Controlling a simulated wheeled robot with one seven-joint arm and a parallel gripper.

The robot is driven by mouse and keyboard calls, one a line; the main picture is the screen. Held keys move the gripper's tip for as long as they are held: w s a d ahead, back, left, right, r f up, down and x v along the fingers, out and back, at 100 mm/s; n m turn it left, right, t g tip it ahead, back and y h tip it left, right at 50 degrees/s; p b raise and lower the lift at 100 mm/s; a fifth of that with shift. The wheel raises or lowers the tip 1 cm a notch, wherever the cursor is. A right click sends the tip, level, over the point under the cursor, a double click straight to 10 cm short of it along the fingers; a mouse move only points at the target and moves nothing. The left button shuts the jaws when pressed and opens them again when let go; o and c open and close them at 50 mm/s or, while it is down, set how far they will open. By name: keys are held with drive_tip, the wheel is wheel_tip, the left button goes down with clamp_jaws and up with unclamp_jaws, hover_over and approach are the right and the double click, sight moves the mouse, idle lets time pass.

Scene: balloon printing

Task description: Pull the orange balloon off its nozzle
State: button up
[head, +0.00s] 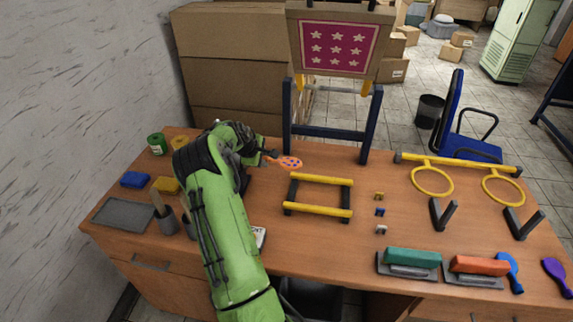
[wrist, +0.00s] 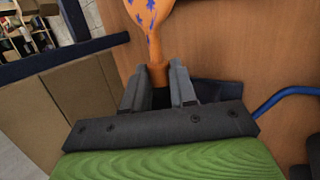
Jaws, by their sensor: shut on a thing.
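The orange balloon (head: 288,163) with purple marks sticks out to the right from my gripper (head: 268,157) in the head view. In the wrist view the balloon (wrist: 152,22) fills the top middle, and its narrow neck (wrist: 158,74) runs down between the two fingers. My gripper (wrist: 157,85) is shut on that neck. No nozzle shows inside or touching the balloon's neck; the lower end of the neck is hidden between the fingers.
A yellow-barred frame (head: 319,210) lies right of the gripper. Behind stands a dark blue stand with a red starred board (head: 338,46). Pots, sponges and a grey tray (head: 124,214) are at left. Stamps, yellow rings and a blue balloon (head: 509,268) are at right.

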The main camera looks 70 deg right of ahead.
drive_tip(key=shift+s, duration=0.25)
idle(0.4)
drive_tip(key=shift+s+d, duration=0.1)
drive_tip(key=shift+s, duration=0.4)
drive_tip(key=shift+r, duration=0.15)
wheel_tip(320, 180, up, 15)
drive_tip(key=p, duration=0.9)
drive_tip(key=shift+p, duration=0.35)
drive_tip(key=shift+r, duration=0.9)
